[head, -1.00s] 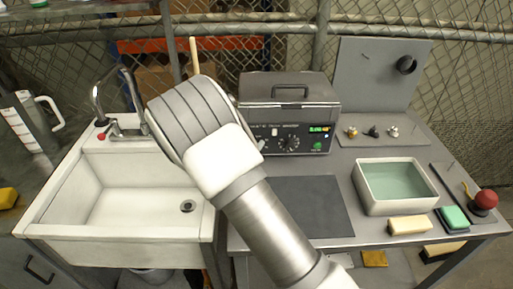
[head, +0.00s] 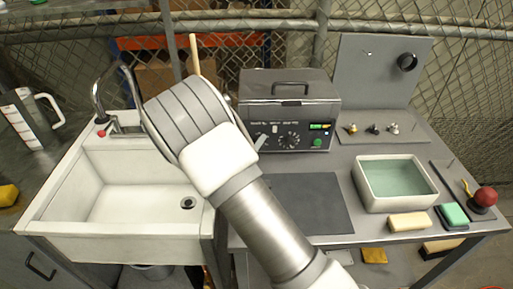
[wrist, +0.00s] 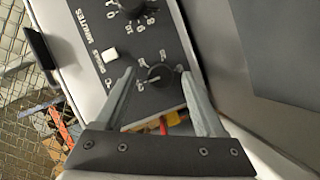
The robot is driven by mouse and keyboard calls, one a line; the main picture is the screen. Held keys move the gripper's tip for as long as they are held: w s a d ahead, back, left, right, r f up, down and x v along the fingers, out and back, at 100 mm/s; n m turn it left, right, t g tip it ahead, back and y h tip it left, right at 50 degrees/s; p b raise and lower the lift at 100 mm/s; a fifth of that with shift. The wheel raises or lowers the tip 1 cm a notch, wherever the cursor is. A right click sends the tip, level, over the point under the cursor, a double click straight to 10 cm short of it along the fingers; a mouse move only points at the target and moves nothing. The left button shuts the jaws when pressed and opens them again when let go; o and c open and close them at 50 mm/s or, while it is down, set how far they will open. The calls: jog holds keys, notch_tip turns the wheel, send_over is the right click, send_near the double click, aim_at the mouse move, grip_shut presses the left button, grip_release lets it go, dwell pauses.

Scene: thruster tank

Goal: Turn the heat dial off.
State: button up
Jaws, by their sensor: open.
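The heat dial (wrist: 158,75) is a round black knob with a pale pointer line on the dark control panel, in the wrist view. It sits between the two fingertips of my gripper (wrist: 159,73), which is open with one finger on each side. I cannot tell whether either finger touches the knob. In the head view, the grey tank unit (head: 290,90) stands at the back of the bench. A fingertip shows at the panel's left part, while my arm hides the heat dial and most of the gripper there.
The larger minutes dial (head: 289,141) and a white switch (wrist: 110,54) are beside the heat dial on the same panel. A green-lit display (head: 319,126) is at its right. A water-filled tray (head: 357,178) stands right, a white sink (head: 60,205) left. The dark mat (head: 310,205) is clear.

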jog(key=v, duration=1.7)
jog(key=shift+s+p, duration=0.2)
jog(key=shift+p, duration=0.25)
jog(key=shift+w+a+r, duration=0.1)
jog(key=shift+a, duration=0.05)
notch_tip(320, 180, up, 14)
jog(key=d+m+g+y, duration=0.2)
jog(key=m+g+y, duration=0.3)
jog(key=y, duration=0.4)
jog(key=s+d+r+m+g+h, duration=0.1)
jog(key=s+d+r+m+g, duration=0.1)
jog(key=s+d, duration=0.6)
jog(key=s+d+r+m+g+h, duration=0.2)
jog(key=s+d+r, duration=0.1)
jog(key=s+d, duration=0.5)
jog(key=shift+s+d+r, duration=0.25)
jog(key=shift+s+r, duration=0.1)
jog(key=shift+s, duration=0.85)
